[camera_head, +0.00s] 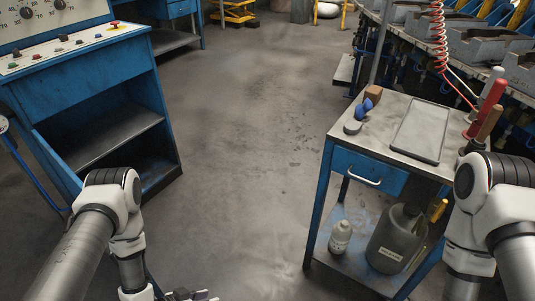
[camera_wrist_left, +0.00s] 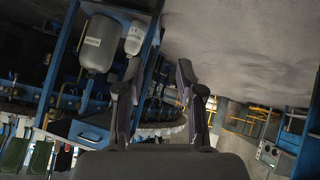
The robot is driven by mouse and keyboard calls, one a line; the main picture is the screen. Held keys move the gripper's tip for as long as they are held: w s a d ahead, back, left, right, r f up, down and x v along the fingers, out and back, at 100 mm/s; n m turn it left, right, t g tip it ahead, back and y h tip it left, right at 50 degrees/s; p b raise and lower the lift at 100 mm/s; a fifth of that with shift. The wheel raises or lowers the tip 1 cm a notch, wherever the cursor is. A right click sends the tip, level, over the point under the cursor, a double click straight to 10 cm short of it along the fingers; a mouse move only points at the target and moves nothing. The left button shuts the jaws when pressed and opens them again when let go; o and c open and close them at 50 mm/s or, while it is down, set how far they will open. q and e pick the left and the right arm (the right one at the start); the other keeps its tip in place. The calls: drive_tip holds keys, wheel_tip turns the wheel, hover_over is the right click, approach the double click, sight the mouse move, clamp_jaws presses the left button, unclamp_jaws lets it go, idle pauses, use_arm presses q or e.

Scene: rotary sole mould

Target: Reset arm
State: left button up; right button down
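My left arm comes in at the lower left of the head view, with the edge of my left gripper (camera_head: 190,295) just showing at the bottom. In the left wrist view my left gripper (camera_wrist_left: 157,75) has its two dark fingers apart, with nothing between them. My right arm shows at the right edge of the head view, bent downward. Its gripper is out of the picture.
A blue trolley (camera_head: 348,146) stands at right, with a grey tray (camera_head: 422,131) on top and a grey canister (camera_head: 397,238) and white bottle (camera_head: 340,237) below. A blue control console (camera_head: 90,80) stands at left. Mould machinery (camera_head: 490,48) lines the upper right. The floor (camera_head: 240,140) between is clear.

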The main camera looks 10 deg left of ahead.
use_arm(q)
drive_tip(key=s+r+n+g+y, duration=0.45)
drive_tip(key=s+r+g, duration=0.25)
drive_tip(key=s, duration=0.5)
wheel_tip(320, 180, up, 13)
drive_tip(key=s+y+p, duration=0.1)
drive_tip(key=p, duration=1.1)
drive_tip(key=shift+p, duration=0.4)
drive_tip(key=shift+r+y, duration=0.15)
drive_tip(key=shift+y, duration=0.1)
